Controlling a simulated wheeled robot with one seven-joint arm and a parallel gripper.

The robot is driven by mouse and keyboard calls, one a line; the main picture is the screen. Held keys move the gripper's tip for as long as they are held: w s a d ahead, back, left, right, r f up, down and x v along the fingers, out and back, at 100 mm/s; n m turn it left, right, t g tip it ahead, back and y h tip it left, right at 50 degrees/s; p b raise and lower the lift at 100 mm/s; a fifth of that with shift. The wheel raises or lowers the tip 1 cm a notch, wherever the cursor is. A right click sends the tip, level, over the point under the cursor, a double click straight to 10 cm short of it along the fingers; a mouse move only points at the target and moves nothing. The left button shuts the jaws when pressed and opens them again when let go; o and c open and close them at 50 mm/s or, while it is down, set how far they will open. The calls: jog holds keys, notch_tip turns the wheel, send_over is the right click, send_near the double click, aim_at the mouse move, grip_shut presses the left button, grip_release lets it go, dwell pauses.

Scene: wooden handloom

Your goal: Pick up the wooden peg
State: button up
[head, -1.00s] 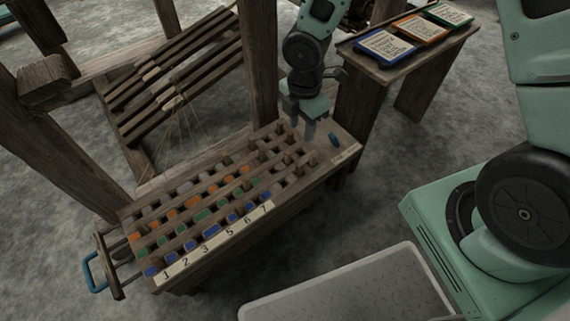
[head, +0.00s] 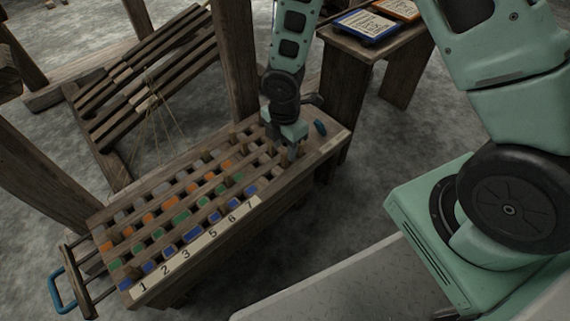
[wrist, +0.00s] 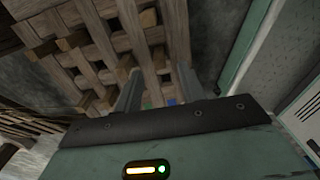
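Several short wooden pegs stand in the slotted wooden board. One wooden peg (head: 284,159) is right by my gripper (head: 290,150), near the board's right end. My gripper points down over this end, low among the pegs. In the wrist view, the two grey fingers of my gripper (wrist: 159,88) are apart, with slats and a few pegs beyond them. A light wooden peg top (wrist: 148,18) shows farther off. I cannot tell whether a peg stands between the fingers, and I see none gripped.
The board's front strip (head: 196,248) bears numbers, with green, orange and blue tiles in the slots. A blue handle (head: 60,290) sticks out at left. A side table (head: 345,38) with framed cards and loom posts stand behind.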

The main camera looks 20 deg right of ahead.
aim_at(285, 154)
notch_tip(285, 154, down, 4)
jog(key=shift+d+f+b, duration=0.1)
jog(key=shift+f+b, duration=0.1)
jog(key=shift+b, duration=1.05)
jog(key=shift+r, duration=0.1)
grip_shut()
jog(key=shift+r, duration=0.1)
